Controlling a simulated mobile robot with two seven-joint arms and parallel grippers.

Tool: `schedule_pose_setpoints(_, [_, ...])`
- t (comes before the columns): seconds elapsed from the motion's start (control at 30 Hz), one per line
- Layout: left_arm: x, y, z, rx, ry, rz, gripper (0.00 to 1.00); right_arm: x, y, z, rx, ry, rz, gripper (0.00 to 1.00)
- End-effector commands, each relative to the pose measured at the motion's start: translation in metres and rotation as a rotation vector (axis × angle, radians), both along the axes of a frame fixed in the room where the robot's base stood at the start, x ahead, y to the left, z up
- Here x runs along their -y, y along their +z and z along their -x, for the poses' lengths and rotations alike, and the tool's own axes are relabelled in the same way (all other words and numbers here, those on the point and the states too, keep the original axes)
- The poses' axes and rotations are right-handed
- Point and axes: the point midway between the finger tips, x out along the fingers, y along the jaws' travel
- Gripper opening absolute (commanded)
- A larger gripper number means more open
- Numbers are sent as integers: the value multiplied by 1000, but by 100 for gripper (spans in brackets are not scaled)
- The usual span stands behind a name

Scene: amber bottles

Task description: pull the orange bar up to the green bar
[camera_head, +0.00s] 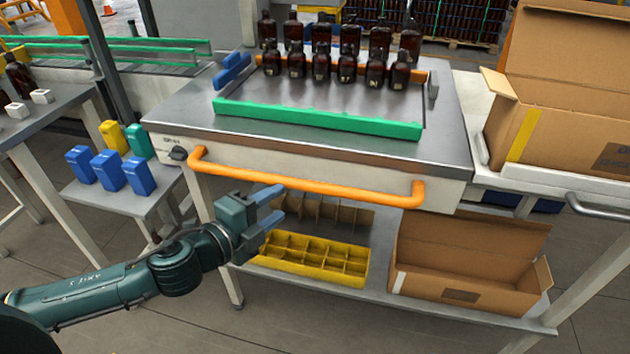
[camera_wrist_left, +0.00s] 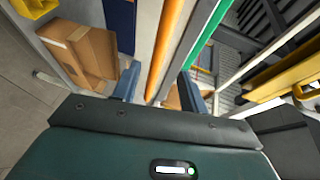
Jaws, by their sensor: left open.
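An orange bar (camera_head: 300,183) runs as a handle along the front of the steel table, bent back at both ends. A second orange bar (camera_head: 418,75) shows partly behind the bottles. The green bar (camera_head: 318,118) lies along the tabletop's front part, with bare metal between it and two rows of amber bottles (camera_head: 345,68). My left gripper (camera_head: 279,205) is open and empty, just below the front orange bar in the head view. In the left wrist view, an orange bar (camera_wrist_left: 166,45) passes between the open fingers (camera_wrist_left: 158,88), with the green bar (camera_wrist_left: 207,32) to its right. My right gripper is not in view.
A yellow divided crate (camera_head: 310,258) and an open carton (camera_head: 465,265) sit on the shelf below. Another carton (camera_head: 560,100) stands at the right. A blue block (camera_head: 232,70) lies at the tabletop's left. Blue, yellow and green boxes (camera_head: 110,165) stand on a low side table.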

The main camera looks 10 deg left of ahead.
Motion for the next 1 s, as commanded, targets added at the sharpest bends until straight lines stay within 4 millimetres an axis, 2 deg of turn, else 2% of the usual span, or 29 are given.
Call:
schedule_pose_setpoints(0.17, [15,-2,-31,2,1,4,43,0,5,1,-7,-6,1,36])
schedule_pose_setpoints(0.3, [28,-8,-58,1,0,5,43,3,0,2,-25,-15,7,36])
schedule_pose_setpoints(0.5, [43,-16,-89,-1,0,4,43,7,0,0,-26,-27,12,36])
schedule_pose_setpoints(0.7, [49,-21,-105,-3,0,3,43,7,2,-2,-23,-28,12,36])
schedule_pose_setpoints(1.0, [50,-22,-107,-3,0,3,43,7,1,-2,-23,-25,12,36])
